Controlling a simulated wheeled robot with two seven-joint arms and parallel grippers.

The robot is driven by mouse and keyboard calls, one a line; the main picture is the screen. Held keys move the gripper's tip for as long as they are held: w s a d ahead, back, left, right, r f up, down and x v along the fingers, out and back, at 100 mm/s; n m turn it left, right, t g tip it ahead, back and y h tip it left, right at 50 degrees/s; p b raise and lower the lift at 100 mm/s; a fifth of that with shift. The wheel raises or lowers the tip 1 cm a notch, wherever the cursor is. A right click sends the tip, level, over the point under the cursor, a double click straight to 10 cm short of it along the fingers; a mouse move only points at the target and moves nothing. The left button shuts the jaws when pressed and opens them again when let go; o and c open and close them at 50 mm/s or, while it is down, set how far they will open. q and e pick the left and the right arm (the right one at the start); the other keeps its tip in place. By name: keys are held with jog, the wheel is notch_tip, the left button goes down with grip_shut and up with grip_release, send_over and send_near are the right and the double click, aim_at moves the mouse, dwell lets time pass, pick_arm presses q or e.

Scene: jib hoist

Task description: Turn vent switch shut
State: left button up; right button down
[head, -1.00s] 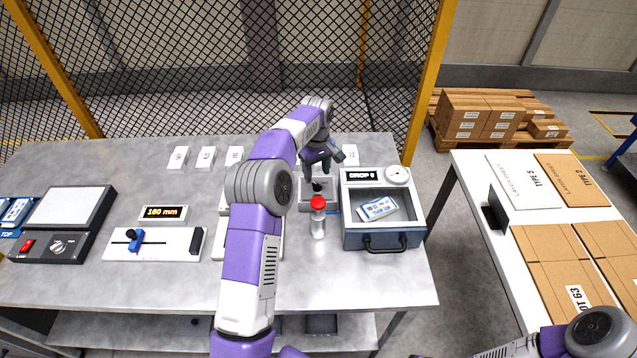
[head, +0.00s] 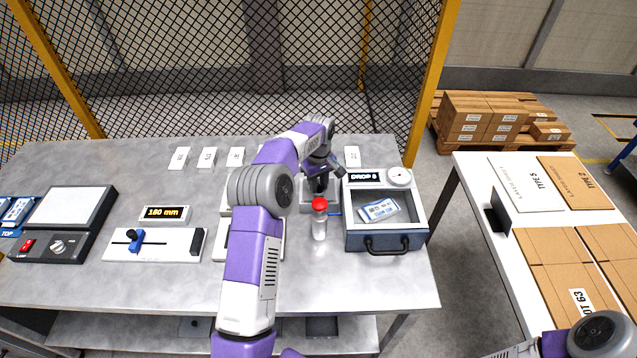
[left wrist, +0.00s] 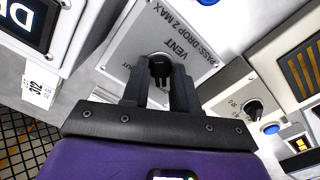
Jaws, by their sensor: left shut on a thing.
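The vent switch is a black knob (left wrist: 160,66) on a grey plate (left wrist: 196,50) marked "VENT" and "PASS: DROP 2 MAX" in the left wrist view. The end of another word, "UT", shows left of the knob. My left gripper (left wrist: 160,88) is shut on the knob, one dark finger on each side. In the head view my left gripper (head: 319,184) is down at the grey vent box (head: 305,200), and hides the knob. My right gripper is out of view; only part of my right arm shows at the bottom right.
A clear bottle with a red cap (head: 319,205) stands just in front of the vent box. A blue-grey drop tester (head: 383,240) with a gauge (head: 399,177) and a "DROP" display is close on the right. Another black knob (left wrist: 254,108) and a blue button (left wrist: 270,128) are nearby.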

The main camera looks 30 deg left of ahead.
pick_arm(q)
grip_shut()
jog(key=m+p, duration=0.1)
jog(key=m, duration=0.1)
jog(key=shift+r+m+p, duration=0.1)
jog(key=shift+m+p, duration=0.2)
jog(key=shift+p, duration=0.1)
jog(key=m+p, duration=0.1)
jog(key=m, duration=0.3)
jog(key=shift+m+p, duration=0.3)
jog(key=shift+p, duration=0.1)
jog(key=m+p, duration=0.1)
jog(key=m, duration=0.9)
jog(key=shift+w+d+p, duration=0.1)
jog(key=shift+p, duration=0.25)
jog(key=shift+m, duration=0.5)
jog(key=o, duration=0.9)
grip_release()
jog(key=shift+o, duration=0.2)
